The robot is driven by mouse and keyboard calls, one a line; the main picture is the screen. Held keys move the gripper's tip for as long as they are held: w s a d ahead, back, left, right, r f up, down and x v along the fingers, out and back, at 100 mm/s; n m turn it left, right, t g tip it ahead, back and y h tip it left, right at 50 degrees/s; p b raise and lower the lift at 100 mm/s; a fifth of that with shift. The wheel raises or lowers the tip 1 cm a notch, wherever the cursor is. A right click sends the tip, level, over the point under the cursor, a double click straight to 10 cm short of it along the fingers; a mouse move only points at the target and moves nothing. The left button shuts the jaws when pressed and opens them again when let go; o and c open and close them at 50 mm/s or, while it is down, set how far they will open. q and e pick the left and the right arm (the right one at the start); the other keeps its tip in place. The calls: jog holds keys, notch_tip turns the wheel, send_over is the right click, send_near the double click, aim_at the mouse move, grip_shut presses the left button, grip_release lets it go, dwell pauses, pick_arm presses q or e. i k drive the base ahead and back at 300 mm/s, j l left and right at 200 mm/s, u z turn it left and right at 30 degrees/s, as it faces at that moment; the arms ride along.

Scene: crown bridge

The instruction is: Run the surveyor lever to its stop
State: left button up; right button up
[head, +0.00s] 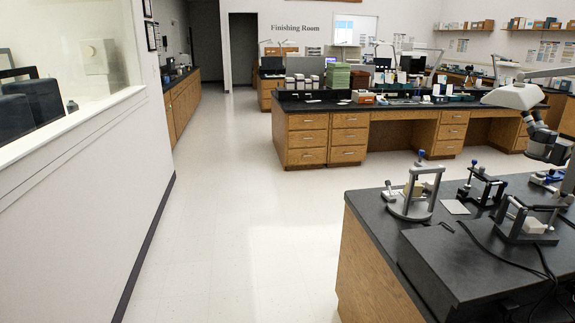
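I cannot pick out a surveyor lever for certain. On the near dark bench (375,213) at the right stands a grey framed device (411,204) with a blue knob on top and a pale piece inside. Beside it is a black framed device (482,187) with blue parts. A grey and black framed device (528,221) holding a white piece stands in front of that. A smaller blue and grey device (547,178) sits farther right. These are small, and their fine parts are unclear. Neither of my grippers is in view.
A microscope (540,135) overhangs the near bench at the right edge. A dark box (470,265) with cables lies on its front part. A long wooden bench (400,120) stands behind. The pale floor (225,220) is clear between the left wall (90,210) and the benches.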

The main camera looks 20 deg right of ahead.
aim_at(387, 183)
jog(key=i+z, duration=0.2)
jog(key=i, duration=0.7)
jog(key=i+z, duration=0.15)
jog(key=i, duration=0.75)
jog(key=i+z, duration=0.3)
jog(key=z, duration=0.2)
jog(key=i+z, duration=0.45)
jog(key=i+j+z, duration=0.2)
jog(key=z, duration=0.3)
jog(key=i+j+z, duration=0.1)
jog(key=i+z, duration=0.2)
jog(key=z, duration=0.15)
